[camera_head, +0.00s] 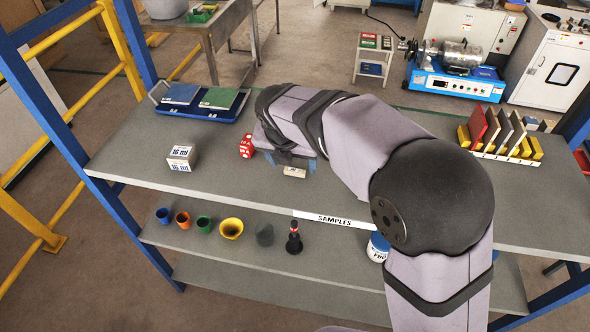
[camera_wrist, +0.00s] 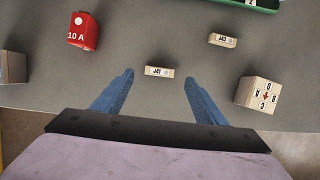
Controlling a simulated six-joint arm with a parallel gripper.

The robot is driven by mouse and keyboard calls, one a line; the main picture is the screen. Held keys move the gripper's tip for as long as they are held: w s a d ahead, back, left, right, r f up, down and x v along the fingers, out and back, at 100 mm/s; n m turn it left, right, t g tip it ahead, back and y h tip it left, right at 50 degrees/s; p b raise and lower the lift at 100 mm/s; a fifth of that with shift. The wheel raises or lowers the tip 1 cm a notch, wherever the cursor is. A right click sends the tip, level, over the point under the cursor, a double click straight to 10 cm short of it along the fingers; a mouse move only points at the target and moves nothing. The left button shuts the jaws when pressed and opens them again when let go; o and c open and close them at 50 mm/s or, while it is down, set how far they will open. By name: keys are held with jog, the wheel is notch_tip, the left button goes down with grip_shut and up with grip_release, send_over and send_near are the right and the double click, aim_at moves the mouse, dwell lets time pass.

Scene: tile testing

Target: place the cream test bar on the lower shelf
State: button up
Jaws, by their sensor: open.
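A small cream bar (camera_wrist: 159,71) with dark print lies on the grey table top near its front edge; the head view also shows it (camera_head: 294,172). A second, similar cream bar (camera_wrist: 223,40) lies farther back and to the right in the wrist view. My gripper (camera_wrist: 159,76) is open, with blue fingers pointing at the first bar. The bar appears between the fingertips, with a gap at each side; I cannot tell how high the tips are. Below the table top is a shelf (camera_head: 330,252) holding several small cups, and under it another shelf (camera_head: 260,286).
A red block (camera_wrist: 83,31) stands left of the bar and a lettered cream box (camera_wrist: 257,94) stands right. A 16 ml box (camera_head: 181,157), a blue tray (camera_head: 200,113) and a rack of upright tiles (camera_head: 500,158) stand on the table top. A samples label (camera_head: 333,219) marks its front edge.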

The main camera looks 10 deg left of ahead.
aim_at(295, 170)
jog(key=shift+p+x, duration=0.55)
jog(key=shift+x, duration=1.5)
jog(key=c, duration=1.2)
jog(key=shift+r, duration=0.1)
jog(key=shift+r+b, duration=1)
jog(key=shift+r, duration=3.95)
